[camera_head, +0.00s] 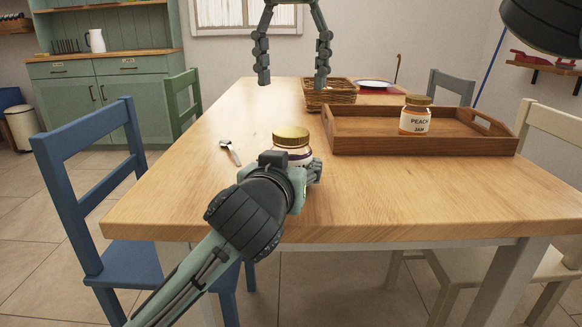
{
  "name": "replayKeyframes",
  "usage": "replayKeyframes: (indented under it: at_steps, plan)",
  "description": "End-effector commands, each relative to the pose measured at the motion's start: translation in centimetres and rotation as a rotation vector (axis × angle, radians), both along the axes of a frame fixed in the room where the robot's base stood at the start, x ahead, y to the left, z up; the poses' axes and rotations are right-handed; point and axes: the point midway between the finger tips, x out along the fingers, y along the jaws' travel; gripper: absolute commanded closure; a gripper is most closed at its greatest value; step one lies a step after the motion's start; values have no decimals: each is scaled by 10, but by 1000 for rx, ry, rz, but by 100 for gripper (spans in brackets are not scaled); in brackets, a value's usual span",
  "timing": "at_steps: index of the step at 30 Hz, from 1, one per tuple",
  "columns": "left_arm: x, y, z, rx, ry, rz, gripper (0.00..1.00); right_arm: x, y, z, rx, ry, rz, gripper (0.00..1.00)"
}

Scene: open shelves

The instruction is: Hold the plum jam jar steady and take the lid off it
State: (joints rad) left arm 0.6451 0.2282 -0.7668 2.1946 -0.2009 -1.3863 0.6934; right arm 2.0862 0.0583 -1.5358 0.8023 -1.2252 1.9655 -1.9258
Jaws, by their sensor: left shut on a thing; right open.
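A jar with a gold lid (291,134) stands upright on the wooden table, its lid on. My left gripper (300,172) is shut around the body of this jar (298,155) from the lower left. The gripper hides most of the jar and its label, so I cannot read the name. My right gripper (293,80) is open and empty at the top of the view, its two fingers pointing down. In the picture it is above the lid, with a clear gap between them.
A wooden tray (420,146) on the right holds a peach jam jar (414,117). Behind stand a wicker basket (330,94) and a plate (374,84). A spoon (231,152) lies left of the held jar. The table's left part (190,185) is clear. Chairs surround it.

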Motion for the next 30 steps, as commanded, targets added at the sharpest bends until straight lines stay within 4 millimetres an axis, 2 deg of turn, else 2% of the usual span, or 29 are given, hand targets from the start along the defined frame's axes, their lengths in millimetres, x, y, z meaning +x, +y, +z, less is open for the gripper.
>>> replayKeyframes:
  at_steps: [2,5,8,11,30]
  plan:
    - [0,0,0,0,0,0,100,0,0,0,0,0,-2,32]
    - [0,0,0,0,0,0,100,0,0,0,0,0,-36,32]
    - [0,0,0,0,0,0,100,0,0,0,0,0,-144,32]
    - [0,0,0,0,0,0,100,0,0,0,-1,0,-337,32]
    - [0,0,0,0,0,0,100,0,1,0,-1,-2,-2001,32]
